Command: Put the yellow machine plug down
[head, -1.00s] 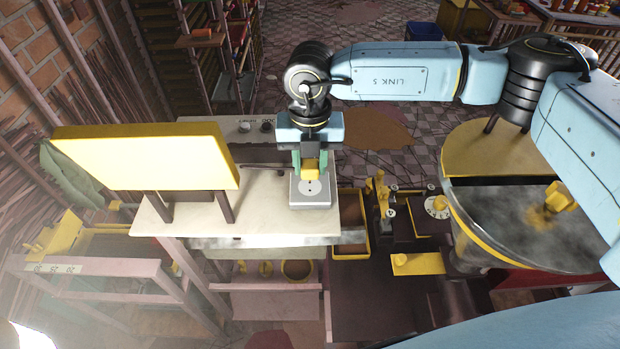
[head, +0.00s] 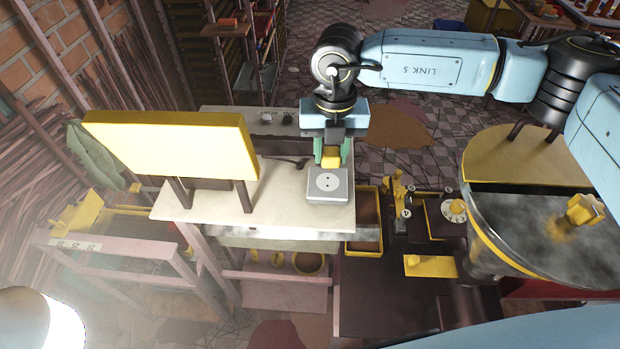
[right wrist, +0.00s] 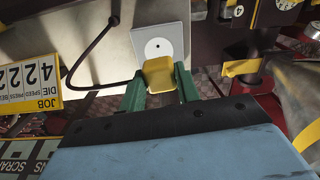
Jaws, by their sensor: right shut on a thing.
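The yellow machine plug (head: 331,157) is held between the green fingers of my right gripper (head: 333,153). It is just behind the pale square socket block (head: 327,186) on the cream bench top (head: 275,209). The socket's round face with its holes is uncovered, and the plug is out of it. In the right wrist view the plug (right wrist: 158,74) sits between the fingertips, close to the socket block (right wrist: 160,41). A dark cable (right wrist: 73,84) curves to the plug. I cannot tell whether the plug touches the bench. My left gripper is not in view.
A big yellow panel (head: 170,147) on dark legs stands on the bench's left part. A yellow-edged tray (head: 363,248) and a yellow lever fixture (head: 398,193) are right of the bench. A large round drum (head: 535,225) stands further right. Bare bench lies left of the socket.

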